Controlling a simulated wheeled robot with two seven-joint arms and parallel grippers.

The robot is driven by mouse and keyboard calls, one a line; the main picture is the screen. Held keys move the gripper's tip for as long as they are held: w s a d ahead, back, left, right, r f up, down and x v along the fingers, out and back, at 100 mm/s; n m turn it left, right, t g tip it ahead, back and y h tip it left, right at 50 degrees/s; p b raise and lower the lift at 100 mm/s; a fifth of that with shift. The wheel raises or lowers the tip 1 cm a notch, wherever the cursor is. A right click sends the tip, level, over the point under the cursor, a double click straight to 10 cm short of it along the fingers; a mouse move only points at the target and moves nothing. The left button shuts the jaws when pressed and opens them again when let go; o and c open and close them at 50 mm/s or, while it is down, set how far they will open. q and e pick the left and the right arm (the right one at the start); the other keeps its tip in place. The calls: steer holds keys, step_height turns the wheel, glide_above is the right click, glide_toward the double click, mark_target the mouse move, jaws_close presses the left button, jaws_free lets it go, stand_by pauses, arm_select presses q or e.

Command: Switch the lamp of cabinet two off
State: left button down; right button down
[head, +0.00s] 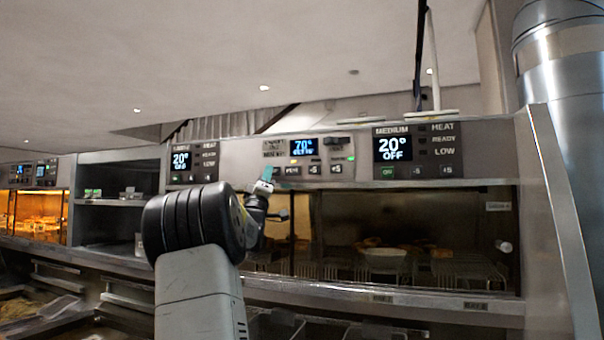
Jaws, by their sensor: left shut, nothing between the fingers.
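The middle control panel (305,160) has a blue display reading about 70° and a row of buttons below it. A small green light shows at its right end. My left gripper (267,176) is shut and empty, with its tips at the left end of that button row. I cannot tell whether they touch a button. The tips and arm hide part of the row's left end. Below the panel, the glass-fronted cabinet (278,235) looks warmly lit behind my arm. I cannot tell which cabinet is numbered two. My right gripper is not in view.
The right panel (420,150) reads MEDIUM, 20° OFF, above a dark cabinet (395,245). Another panel (192,163) reads 20° at left. An orange-lit cabinet (38,215) stands far left. A steel column (565,90) stands at right. A metal ledge (400,300) runs below the cabinets.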

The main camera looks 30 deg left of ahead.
arm_select(q)
steer(key=s, duration=0.6)
steer(key=shift+d, duration=0.35)
